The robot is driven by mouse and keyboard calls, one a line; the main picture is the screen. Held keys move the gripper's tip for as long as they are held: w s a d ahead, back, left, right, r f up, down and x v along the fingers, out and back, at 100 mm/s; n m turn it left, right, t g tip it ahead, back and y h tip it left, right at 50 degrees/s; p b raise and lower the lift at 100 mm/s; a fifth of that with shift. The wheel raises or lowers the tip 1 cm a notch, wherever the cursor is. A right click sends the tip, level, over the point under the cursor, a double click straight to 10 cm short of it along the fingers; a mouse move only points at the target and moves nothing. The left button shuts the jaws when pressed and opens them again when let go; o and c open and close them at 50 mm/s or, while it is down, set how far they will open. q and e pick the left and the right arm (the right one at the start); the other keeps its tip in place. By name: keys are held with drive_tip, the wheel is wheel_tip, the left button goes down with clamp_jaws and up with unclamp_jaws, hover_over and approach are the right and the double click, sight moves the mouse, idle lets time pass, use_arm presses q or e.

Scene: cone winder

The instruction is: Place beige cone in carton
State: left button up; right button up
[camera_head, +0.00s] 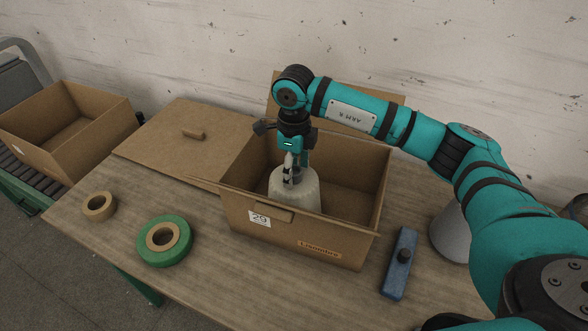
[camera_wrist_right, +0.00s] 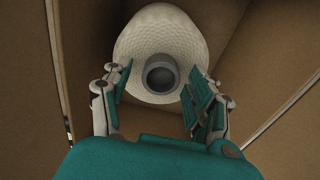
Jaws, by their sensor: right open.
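The beige cone (camera_head: 304,194) stands upright inside the open carton (camera_head: 338,248), toward its left side. In the right wrist view the cone (camera_wrist_right: 160,30) shows from above, with the grey end of its tube near the middle. My right gripper (camera_head: 292,178) reaches down into the carton over the cone's top. Its fingers (camera_wrist_right: 158,98) are open on both sides of the tube end, with visible gaps. The cone's base is hidden by the carton's front wall. My left gripper is in neither view.
A flat cardboard sheet (camera_head: 165,150) with a small handle lies left of the carton. A green tape roll (camera_head: 150,249), a tan tape roll (camera_head: 99,206) and a blue tool (camera_head: 396,276) lie on the table. A grey cone (camera_head: 449,236) stands behind my right arm. Another open box (camera_head: 85,150) is at far left.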

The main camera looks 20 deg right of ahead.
wheel_tip(320, 180, up, 12)
drive_tip(key=b, duration=0.3)
drive_tip(key=shift+f+b, duration=0.2)
drive_tip(key=shift+b, duration=0.15)
